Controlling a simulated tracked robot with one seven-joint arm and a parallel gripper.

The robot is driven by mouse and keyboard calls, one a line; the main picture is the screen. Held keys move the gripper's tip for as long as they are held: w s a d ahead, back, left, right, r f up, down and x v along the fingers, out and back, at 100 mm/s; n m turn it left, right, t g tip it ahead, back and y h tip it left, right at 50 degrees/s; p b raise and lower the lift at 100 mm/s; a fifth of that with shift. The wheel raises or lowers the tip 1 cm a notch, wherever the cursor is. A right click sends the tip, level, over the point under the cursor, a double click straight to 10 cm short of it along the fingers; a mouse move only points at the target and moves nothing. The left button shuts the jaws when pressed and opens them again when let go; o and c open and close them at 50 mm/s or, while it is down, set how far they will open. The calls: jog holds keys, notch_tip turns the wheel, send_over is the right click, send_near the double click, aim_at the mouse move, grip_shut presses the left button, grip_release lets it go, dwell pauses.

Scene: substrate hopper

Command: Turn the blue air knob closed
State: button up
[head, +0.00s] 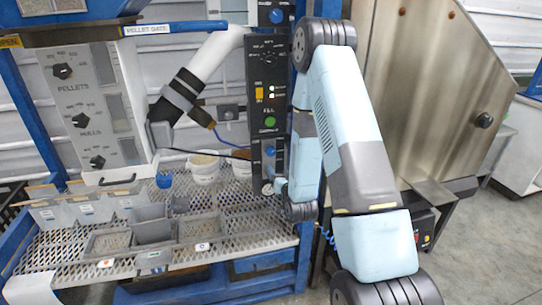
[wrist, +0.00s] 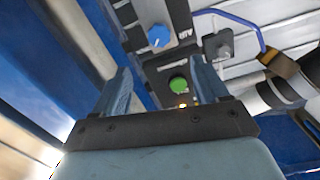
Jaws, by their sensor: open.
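A blue knob (head: 270,151) sits on a small dark panel below the green button (head: 270,121). It also shows in the wrist view (wrist: 158,36), beyond the fingertips and apart from them. In the head view, my arm partly hides the gripper near the column's lower end.
A control panel (head: 267,75) rises above the lower knob. A grey connector with a blue cable (wrist: 217,45) sits beside it. White cups (head: 204,168) and grey bins (head: 151,229) stand on the mesh shelf. A steel hopper (head: 440,90) stands at the right.

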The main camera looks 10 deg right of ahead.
aim_at(271, 153)
jog(key=w, duration=1.3)
jog(key=shift+w+f, duration=0.2)
jog(key=shift+f, duration=0.2)
jog(key=shift+c, duration=0.5)
jog(key=c, duration=0.9)
jog(key=shift+a, duration=0.15)
jog(key=shift+c, duration=0.3)
